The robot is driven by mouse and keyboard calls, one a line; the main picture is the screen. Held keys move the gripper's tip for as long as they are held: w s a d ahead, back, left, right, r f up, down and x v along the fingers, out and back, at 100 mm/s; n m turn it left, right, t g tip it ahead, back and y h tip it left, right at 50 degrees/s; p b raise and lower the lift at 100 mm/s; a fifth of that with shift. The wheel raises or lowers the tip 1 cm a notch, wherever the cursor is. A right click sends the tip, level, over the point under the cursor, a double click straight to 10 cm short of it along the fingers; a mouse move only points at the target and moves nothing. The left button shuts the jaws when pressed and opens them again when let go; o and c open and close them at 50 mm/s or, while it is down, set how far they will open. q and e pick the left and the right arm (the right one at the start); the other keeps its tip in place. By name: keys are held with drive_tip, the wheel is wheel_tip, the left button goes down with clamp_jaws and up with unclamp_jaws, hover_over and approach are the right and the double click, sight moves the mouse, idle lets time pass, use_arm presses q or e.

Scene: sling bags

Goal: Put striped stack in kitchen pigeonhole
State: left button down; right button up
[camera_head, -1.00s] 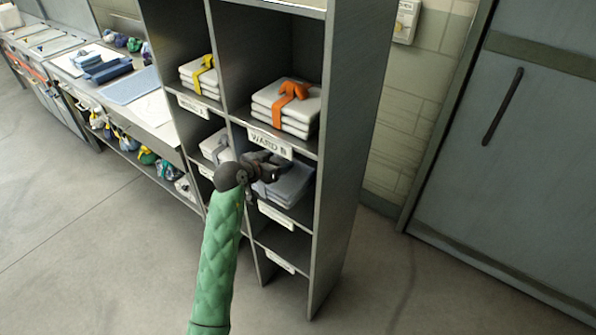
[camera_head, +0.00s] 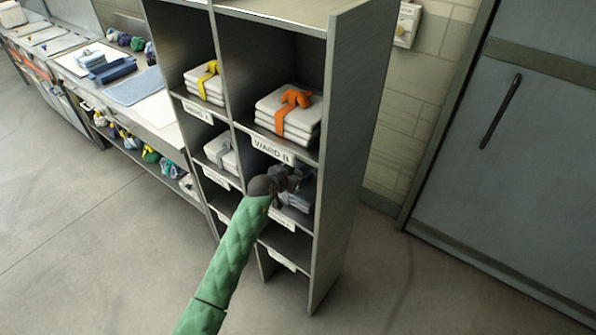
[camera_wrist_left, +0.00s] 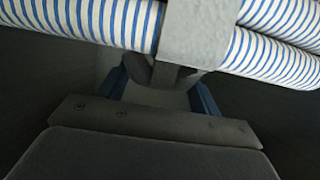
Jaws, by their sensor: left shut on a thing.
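The striped stack (camera_wrist_left: 110,20) fills the top of the left wrist view, folded cloth with blue and white stripes and a grey band (camera_wrist_left: 192,35) around it. My left gripper (camera_wrist_left: 160,85) is shut on the stack, at the band; the exact contact is partly hidden. In the head view my left gripper (camera_head: 293,178) reaches into the right-column pigeonhole below WARD B. The stack (camera_head: 301,192) shows there as a bluish bundle inside the opening, partly hidden by the gripper. The label (camera_head: 281,220) under this pigeonhole is too small and covered to read.
An orange-tied white stack (camera_head: 289,113) sits in the WARD B pigeonhole above. A yellow-tied stack (camera_head: 205,82) and a grey-tied stack (camera_head: 221,151) sit in the left column. The pigeonhole below (camera_head: 287,240) looks empty. A workbench (camera_head: 158,108) stands left.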

use_arm(q)
drive_tip(key=shift+f, duration=0.25)
use_arm(e)
drive_tip(key=shift+s, duration=0.25)
use_arm(q)
drive_tip(key=shift+c, duration=1.6)
unclamp_jaws()
drive_tip(key=shift+f, duration=0.1)
drive_tip(key=shift+s, duration=0.1)
use_arm(e)
drive_tip(key=shift+f, duration=0.15)
use_arm(q)
drive_tip(key=shift+s+a+b, duration=0.25)
drive_tip(key=shift+s+b, duration=0.05)
drive_tip(key=shift+s, duration=0.05)
drive_tip(key=b+v, duration=0.3)
drive_tip(key=v, duration=0.8)
drive_tip(key=shift+r, duration=0.2)
use_arm(e)
drive_tip(key=w+a+r, duration=0.1)
drive_tip(key=w, duration=0.7)
drive_tip(key=shift+w+a+t, duration=0.25)
drive_tip(key=shift+w+t, duration=0.05)
